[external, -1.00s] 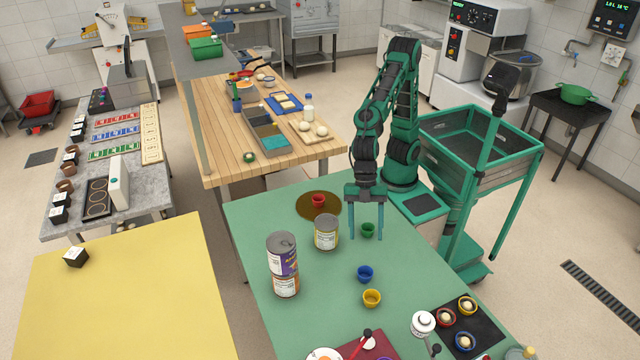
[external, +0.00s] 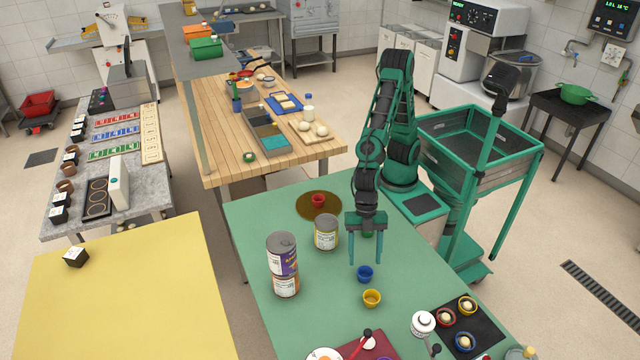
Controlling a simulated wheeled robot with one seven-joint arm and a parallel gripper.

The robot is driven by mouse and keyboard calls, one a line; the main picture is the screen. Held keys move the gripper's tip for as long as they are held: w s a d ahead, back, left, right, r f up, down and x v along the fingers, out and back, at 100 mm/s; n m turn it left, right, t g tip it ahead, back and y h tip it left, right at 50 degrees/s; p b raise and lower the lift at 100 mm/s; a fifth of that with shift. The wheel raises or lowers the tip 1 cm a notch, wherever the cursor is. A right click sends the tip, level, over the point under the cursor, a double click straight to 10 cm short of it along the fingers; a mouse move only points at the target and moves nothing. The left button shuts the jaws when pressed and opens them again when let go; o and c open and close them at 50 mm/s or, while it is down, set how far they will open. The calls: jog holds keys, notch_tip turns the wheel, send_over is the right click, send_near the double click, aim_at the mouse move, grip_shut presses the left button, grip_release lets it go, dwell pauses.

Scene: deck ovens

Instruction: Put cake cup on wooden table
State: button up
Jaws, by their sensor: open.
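Several small coloured cups stand on the green table (external: 330,275). The blue cup (external: 365,274) is in the middle, with the yellow cup (external: 372,298) just in front of it. The green cup (external: 368,234) is behind, mostly hidden by my gripper. The red cup (external: 319,200) stands on a round brown mat (external: 306,212). My gripper (external: 365,262) points down, open and empty, its fingertips around or just above the blue cup; the exact height is unclear. The wooden table (external: 222,150) is at the back left.
Two stacked cans (external: 284,265) and a single can (external: 326,233) stand left of my gripper. A dark tray (external: 485,318) with filled cups lies front right. The wooden table holds a grey bin (external: 256,122), a bottle (external: 308,108) and boards; its left front is bare.

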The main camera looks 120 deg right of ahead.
aim_at(364, 276)
jog(key=x, duration=0.5)
jog(key=shift+a, duration=0.15)
jog(key=c, duration=1.1)
jog(key=shift+r, duration=0.15)
notch_tip(364, 276, up, 4)
jog(key=shift+s+a+r, duration=0.1)
jog(key=shift+a+r, duration=0.05)
jog(key=s+a+r, duration=0.5)
jog(key=s+r, duration=0.1)
jog(key=s, duration=0.3)
jog(key=shift+s+a+r, duration=0.25)
jog(key=shift+s+a, duration=0.1)
jog(key=shift+a, duration=0.05)
